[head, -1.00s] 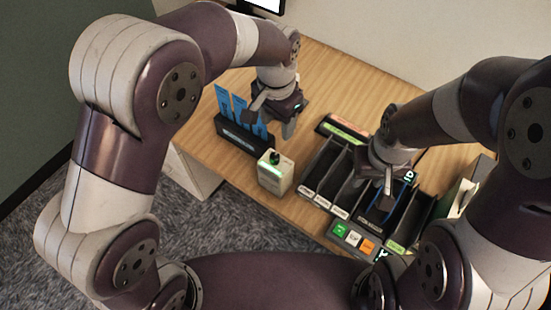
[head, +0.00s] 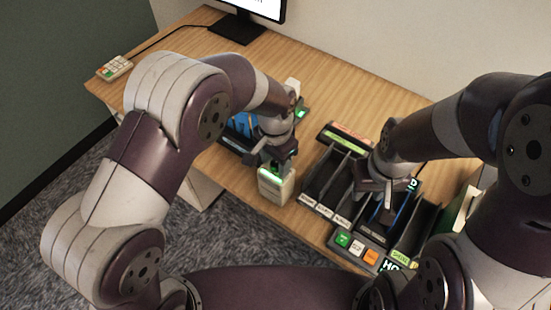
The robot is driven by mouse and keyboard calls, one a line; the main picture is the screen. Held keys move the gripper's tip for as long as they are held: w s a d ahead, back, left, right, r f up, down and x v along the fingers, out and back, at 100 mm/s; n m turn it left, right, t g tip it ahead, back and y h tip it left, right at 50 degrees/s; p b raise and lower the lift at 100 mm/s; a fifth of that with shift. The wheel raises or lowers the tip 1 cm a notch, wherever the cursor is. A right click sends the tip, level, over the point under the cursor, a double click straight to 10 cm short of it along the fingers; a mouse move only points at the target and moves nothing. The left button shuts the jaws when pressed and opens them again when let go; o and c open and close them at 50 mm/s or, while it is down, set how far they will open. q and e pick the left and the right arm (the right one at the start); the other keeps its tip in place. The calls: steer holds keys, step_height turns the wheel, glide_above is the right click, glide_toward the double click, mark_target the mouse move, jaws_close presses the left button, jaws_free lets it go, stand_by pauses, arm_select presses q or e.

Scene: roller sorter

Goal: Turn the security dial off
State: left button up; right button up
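The security dial box is a small cream box (head: 276,188) standing at the table's front edge, left of the sorter. A green glow shows on its upper part. My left gripper (head: 272,162) points down right over the top of the box and hides the dial knob. Whether its fingers touch the knob or are closed on it, I cannot tell. My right gripper (head: 381,198) points down over the middle slots of the sorter, well to the right of the box. Its finger gap is too small to judge.
The black sorter tray (head: 322,173) with labelled slots stands right of the box. Green, white and orange buttons (head: 356,246) are at its front. A dark holder with blue cards (head: 240,125) is behind my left gripper. A monitor (head: 258,8) and keypad (head: 115,67) stand further back.

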arm_select(q)
jaws_close()
steer(key=shift+r, duration=0.1)
steer(key=shift+n+p, duration=0.65)
steer(key=shift+n, duration=0.45)
steer(key=n+p, duration=0.1)
steer(key=n, duration=0.1)
steer(key=shift+r+n, duration=0.1)
steer(key=shift+n, duration=0.2)
steer(key=n+p, duration=0.1)
steer(key=n, duration=0.2)
steer(key=shift+n+p, duration=0.45)
steer(key=shift+n, duration=1.05)
